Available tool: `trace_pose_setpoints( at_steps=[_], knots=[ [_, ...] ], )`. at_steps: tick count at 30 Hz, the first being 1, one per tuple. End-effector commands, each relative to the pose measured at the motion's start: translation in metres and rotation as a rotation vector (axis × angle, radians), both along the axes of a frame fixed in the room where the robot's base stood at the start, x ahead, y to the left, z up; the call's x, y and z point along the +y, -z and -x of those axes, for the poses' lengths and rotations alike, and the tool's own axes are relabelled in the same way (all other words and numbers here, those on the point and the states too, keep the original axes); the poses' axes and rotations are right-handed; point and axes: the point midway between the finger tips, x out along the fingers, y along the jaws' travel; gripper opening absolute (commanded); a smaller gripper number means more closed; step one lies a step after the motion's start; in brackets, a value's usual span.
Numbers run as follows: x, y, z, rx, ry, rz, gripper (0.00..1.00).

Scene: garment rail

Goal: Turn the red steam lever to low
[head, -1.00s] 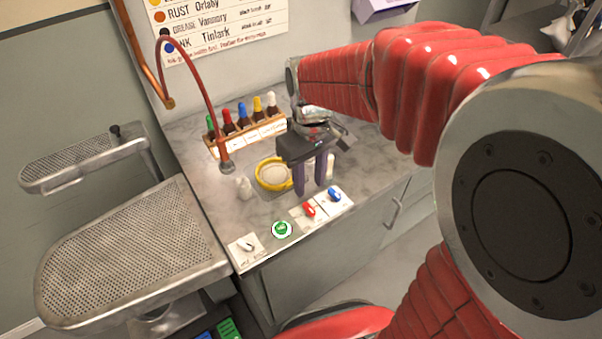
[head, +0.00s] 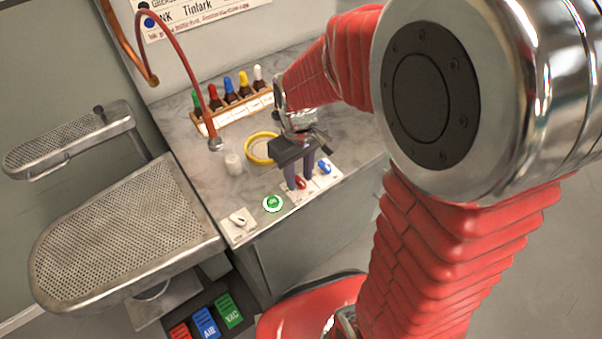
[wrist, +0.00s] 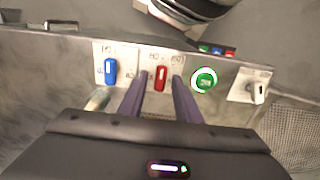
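The red lever (wrist: 161,78) sits on a white plate between the blue lever (wrist: 110,71) and the green button (wrist: 204,80) in the wrist view. It stands nearly upright in that picture; the markings around it are too small to read surely. In the head view the red lever (head: 301,183) shows partly behind my fingers. My gripper (head: 298,183) is open, fingers pointing down over the red lever. In the wrist view my gripper (wrist: 160,78) has one dark finger on each side of the lever, with small gaps; I cannot tell contact.
The blue lever (head: 324,167), green button (head: 272,203) and a white switch (head: 239,218) line the counter's front edge. Behind are a yellow-rimmed dish (head: 250,157), a small white jar (head: 233,163) and a bottle rack (head: 232,121). A perforated pressing board (head: 120,238) stands left.

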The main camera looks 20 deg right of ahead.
Motion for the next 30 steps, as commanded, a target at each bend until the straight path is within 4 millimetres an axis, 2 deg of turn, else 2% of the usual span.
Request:
trace_pose_setpoints(
  at_steps=[2,12,16,17,30],
  knots=[
    [0.0,-0.0002,-0.0001,0.0,0.0,0.0,0.24],
    [-0.0001,-0.0003,-0.0001,0.0,0.0,0.0,0.0],
    [-0.0003,-0.0004,-0.0002,0.0,0.0,0.001,0.0],
    [-0.0068,-0.0004,-0.0002,0.0,0.004,0.0,0.0],
    [-0.0032,-0.0005,-0.0006,-0.002,0.091,0.003,0.0]
  ],
)
